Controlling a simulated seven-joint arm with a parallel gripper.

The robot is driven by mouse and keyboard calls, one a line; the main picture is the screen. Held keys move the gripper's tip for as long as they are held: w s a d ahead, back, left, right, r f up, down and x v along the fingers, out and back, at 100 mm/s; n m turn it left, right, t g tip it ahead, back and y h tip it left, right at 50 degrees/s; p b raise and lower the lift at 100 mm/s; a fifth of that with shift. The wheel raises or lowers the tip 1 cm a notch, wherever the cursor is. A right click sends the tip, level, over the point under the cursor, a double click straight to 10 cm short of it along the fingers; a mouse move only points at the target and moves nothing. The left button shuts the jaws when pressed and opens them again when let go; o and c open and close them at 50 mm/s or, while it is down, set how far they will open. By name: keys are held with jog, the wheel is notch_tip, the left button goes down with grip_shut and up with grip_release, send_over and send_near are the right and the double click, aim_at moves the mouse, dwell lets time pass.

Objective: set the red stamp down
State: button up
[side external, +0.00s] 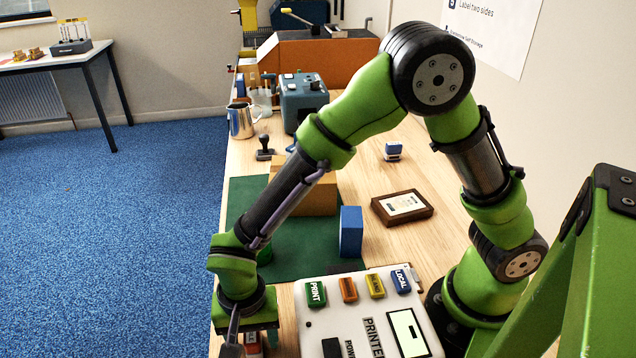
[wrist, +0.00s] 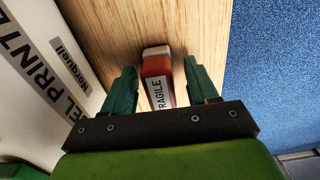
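The red stamp (wrist: 158,68) is red with a pale end and a white label reading FRAGILE. In the wrist view it is between the two green fingers of my gripper (wrist: 159,66), with wood showing on both sides, so the fingers are open and apart from it. It appears to be at the wooden table top, near the edge; its underside is hidden. In the side view only a bit of the red and white stamp (side external: 253,341) shows low down, beside my gripper (side external: 232,342), and much of it is hidden.
The label printer (side external: 318,316) is close beside the stamp. The table edge and blue floor (wrist: 278,70) lie on the other side. A green mat (side external: 290,262) holds a carton (side external: 312,199) and a blue block (side external: 350,232). A framed card (side external: 402,207) lies to the right.

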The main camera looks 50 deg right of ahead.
notch_tip(320, 180, up, 12)
jog(key=s+d+r+n+t, duration=0.1)
jog(key=d+r+t, duration=0.1)
jog(key=d+r, duration=0.2)
jog(key=s+d+r+n+t+y, duration=0.1)
jog(key=s+d+r+n+t, duration=0.1)
jog(key=d, duration=0.9)
jog(key=s+d+r+n+t+y, duration=0.1)
jog(key=s+d+r+n+t, duration=0.1)
jog(key=d+r, duration=0.3)
jog(key=shift+s+d+r+t, duration=0.25)
jog(key=shift+d+t, duration=0.35)
jog(key=shift+d, duration=0.65)
